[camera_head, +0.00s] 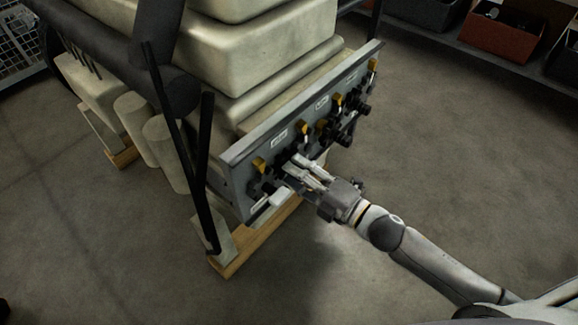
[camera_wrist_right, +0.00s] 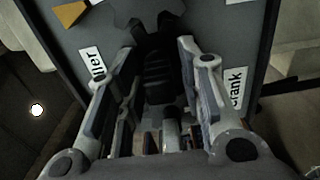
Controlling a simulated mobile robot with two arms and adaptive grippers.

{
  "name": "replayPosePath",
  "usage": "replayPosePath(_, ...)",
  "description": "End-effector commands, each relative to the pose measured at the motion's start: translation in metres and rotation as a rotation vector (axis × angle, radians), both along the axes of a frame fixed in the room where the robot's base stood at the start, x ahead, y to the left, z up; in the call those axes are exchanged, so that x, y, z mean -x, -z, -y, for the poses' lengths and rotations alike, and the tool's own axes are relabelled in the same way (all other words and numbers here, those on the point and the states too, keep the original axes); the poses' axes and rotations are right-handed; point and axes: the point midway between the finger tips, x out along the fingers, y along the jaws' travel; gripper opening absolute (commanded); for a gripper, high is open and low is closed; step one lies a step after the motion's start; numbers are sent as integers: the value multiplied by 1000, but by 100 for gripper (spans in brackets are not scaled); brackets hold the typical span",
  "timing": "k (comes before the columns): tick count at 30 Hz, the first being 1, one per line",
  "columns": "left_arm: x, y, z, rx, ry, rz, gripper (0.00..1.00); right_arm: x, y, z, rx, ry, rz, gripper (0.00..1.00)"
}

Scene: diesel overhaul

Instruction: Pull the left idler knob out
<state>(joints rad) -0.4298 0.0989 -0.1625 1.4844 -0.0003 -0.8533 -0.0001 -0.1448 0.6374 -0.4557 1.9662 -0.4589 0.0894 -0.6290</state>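A grey panel (camera_head: 240,160) on the engine's side carries several black knobs and yellow tabs. My right gripper (camera_head: 292,163) is at its left-middle part, and its fingertips point at the panel. In the right wrist view, the two fingers (camera_wrist_right: 157,48) stand apart on either side of a black ribbed knob stem (camera_wrist_right: 159,75). A dark toothed knob shape (camera_wrist_right: 150,18) shows beyond the fingertips. A label ending in "ler" (camera_wrist_right: 92,66) is at left and a "crank" label (camera_wrist_right: 237,88) at right. Contact with the stem is unclear. My left gripper is not in view.
The pale engine block (camera_head: 265,45) rises behind the panel, on wooden blocks (camera_head: 245,250). Black bars (camera_head: 205,165) stand left of the panel. The floor at right is clear.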

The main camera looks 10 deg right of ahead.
Motion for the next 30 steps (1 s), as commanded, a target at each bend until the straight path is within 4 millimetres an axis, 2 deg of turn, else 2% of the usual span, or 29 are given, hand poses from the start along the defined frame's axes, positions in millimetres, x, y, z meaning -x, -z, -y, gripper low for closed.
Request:
replayPosePath(1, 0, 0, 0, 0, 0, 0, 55, 0, 0, 0, 0, 0, 0, 24)
replayPosePath(7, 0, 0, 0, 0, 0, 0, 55, 0, 0, 0, 0, 0, 0, 0)
replayPosePath(16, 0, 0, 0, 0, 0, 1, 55, 3, 0, 2, 1, 0, -1, 0)
replayPosePath(30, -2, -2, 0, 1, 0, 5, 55, 18, 1, 14, 1, 0, -3, 0)
